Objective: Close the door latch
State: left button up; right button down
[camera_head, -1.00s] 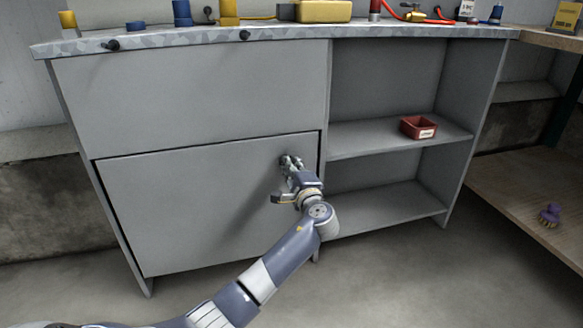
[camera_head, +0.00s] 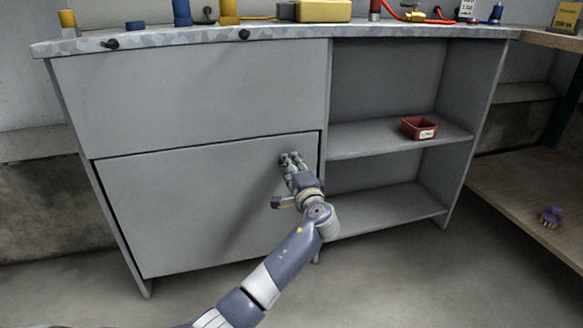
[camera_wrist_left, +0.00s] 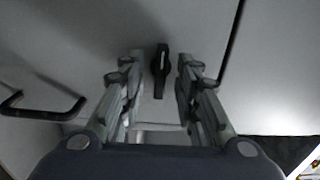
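The grey cabinet door (camera_head: 190,215) is a flat lower panel, and it looks flush with the cabinet front. In the left wrist view the black door latch (camera_wrist_left: 160,72) is a small elongated knob standing about upright in the picture. My left gripper (camera_head: 291,158) is at the door's upper right corner and hides the latch in the head view. In the left wrist view my left gripper (camera_wrist_left: 161,62) is open, with one finger on each side of the latch and a visible gap to both. My right gripper is in neither view.
A black bar handle (camera_wrist_left: 45,104) shows at the left of the wrist view. The worktop (camera_head: 280,33) above holds several items. The floor in front is clear.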

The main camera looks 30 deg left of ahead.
pick_arm(q)
jog(key=v, duration=1.2)
